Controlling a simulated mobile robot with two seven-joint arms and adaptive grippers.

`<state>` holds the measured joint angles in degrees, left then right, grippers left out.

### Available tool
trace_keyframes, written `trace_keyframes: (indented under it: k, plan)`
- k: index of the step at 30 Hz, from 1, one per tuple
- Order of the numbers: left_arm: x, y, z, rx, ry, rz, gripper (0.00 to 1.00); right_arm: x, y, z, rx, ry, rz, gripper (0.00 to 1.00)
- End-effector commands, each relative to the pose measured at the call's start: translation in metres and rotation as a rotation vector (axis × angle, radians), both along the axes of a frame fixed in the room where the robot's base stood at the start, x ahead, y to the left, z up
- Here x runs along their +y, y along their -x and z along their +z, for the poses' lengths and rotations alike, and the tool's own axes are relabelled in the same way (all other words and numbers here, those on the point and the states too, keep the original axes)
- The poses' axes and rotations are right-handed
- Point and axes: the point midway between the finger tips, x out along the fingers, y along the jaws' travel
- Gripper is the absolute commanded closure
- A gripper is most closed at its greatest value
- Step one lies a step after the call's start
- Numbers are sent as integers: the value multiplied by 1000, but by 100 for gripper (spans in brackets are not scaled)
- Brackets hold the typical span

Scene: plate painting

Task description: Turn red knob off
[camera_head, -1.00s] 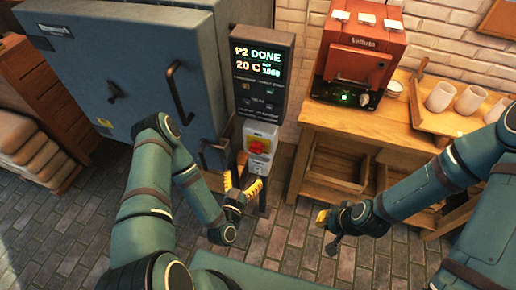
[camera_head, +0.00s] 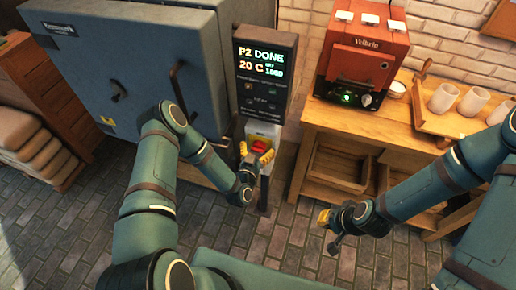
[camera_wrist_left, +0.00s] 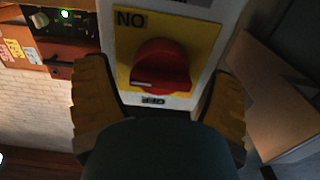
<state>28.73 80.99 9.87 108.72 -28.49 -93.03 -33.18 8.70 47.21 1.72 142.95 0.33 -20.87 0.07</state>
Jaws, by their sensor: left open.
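The red knob (camera_wrist_left: 160,67) sits on a yellow plate (camera_wrist_left: 198,45) with black letters reading "NO" in the left wrist view, where the picture looks turned. In the head view the red knob (camera_head: 259,145) shows on the white switch box below the dark display panel. My left gripper (camera_head: 257,157) is open right in front of the knob. In the left wrist view its yellow fingers (camera_wrist_left: 165,110) stand on either side of the knob, apart from it as far as I can see. My right gripper (camera_head: 325,218) hangs over the floor at the right, and its finger gap is unclear.
The display panel (camera_head: 263,70) reads "P2 DONE" and "20 C". A large blue-grey kiln cabinet (camera_head: 130,60) with a handle stands left of it. A wooden bench (camera_head: 400,122) at the right bears a red machine (camera_head: 362,55) and white cups (camera_head: 443,97).

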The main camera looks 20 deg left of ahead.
Motion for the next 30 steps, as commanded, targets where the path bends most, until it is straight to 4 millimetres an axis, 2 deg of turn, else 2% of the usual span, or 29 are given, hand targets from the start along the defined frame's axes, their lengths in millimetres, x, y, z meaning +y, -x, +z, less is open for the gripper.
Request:
trace_keyframes:
  k: [4, 5, 9, 10, 20, 30]
  plan:
    - [0, 0, 0, 0, 0, 0, 17, 0, 0, 0, 0, 0, 0, 100]
    - [0, 0, 0, 0, 0, 0, 24, 0, 0, 0, 0, 0, 0, 100]
    - [0, 0, 0, 0, 0, 0, 73, 0, 0, 0, 0, 0, 0, 100]
    - [0, 0, 0, 0, 0, 0, 82, 0, 0, 0, 0, 0, 0, 100]
    - [0, 1, -1, 2, 28, 0, 83, 0, 0, -4, 0, 0, 0, 100]
    - [2, 1, -3, 7, 228, 2, 83, 1, -1, -26, 0, 4, -1, 100]
